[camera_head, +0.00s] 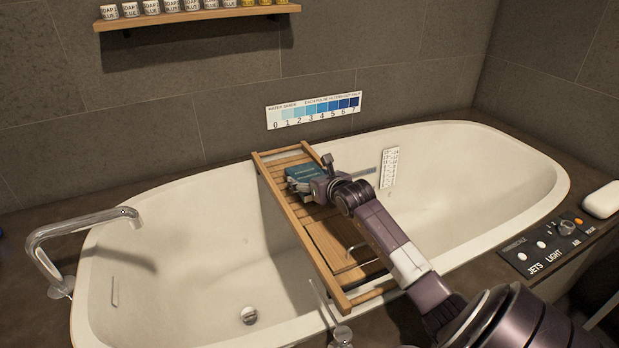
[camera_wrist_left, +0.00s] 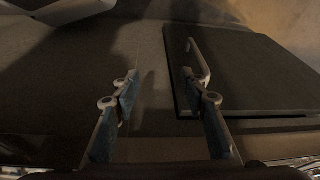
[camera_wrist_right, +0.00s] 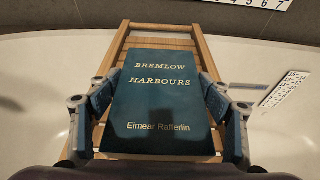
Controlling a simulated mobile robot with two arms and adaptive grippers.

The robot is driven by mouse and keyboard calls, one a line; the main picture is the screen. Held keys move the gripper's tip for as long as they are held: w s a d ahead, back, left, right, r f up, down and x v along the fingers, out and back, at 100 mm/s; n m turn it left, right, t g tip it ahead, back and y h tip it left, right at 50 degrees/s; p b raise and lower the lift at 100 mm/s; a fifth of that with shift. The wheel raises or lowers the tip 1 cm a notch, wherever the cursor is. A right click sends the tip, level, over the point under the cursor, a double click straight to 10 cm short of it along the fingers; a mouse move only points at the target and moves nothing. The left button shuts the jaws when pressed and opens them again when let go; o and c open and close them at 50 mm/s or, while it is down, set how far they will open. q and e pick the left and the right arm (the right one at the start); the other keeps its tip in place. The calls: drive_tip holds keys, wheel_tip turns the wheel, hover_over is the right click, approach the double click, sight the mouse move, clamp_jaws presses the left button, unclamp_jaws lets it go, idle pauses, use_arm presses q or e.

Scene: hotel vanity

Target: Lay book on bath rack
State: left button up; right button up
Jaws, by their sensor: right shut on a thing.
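The book (camera_wrist_right: 158,112) has a dark teal cover reading "Bremlow Harbours" and "Eimear Rafferlin". It lies flat over the far part of the wooden bath rack (camera_head: 318,243), which spans the bathtub; I cannot tell whether it touches the slats. In the head view the book (camera_head: 299,173) is partly hidden by my right gripper (camera_head: 309,187). In the right wrist view my right gripper (camera_wrist_right: 156,100) is shut on the book, one finger at each long side. My left gripper (camera_wrist_left: 160,95) is open and empty in its wrist view, near a dark panel with a handle (camera_wrist_left: 240,70).
The white bathtub (camera_head: 185,240) surrounds the rack. A chrome faucet (camera_head: 85,228) stands at its left. A control panel (camera_head: 546,246) sits on the right ledge beside a white rounded object (camera_head: 602,200). A shelf (camera_head: 198,17) with small tins is on the wall.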

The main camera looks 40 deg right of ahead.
drive_tip(key=o, duration=1.3)
drive_tip(key=v, duration=1.2)
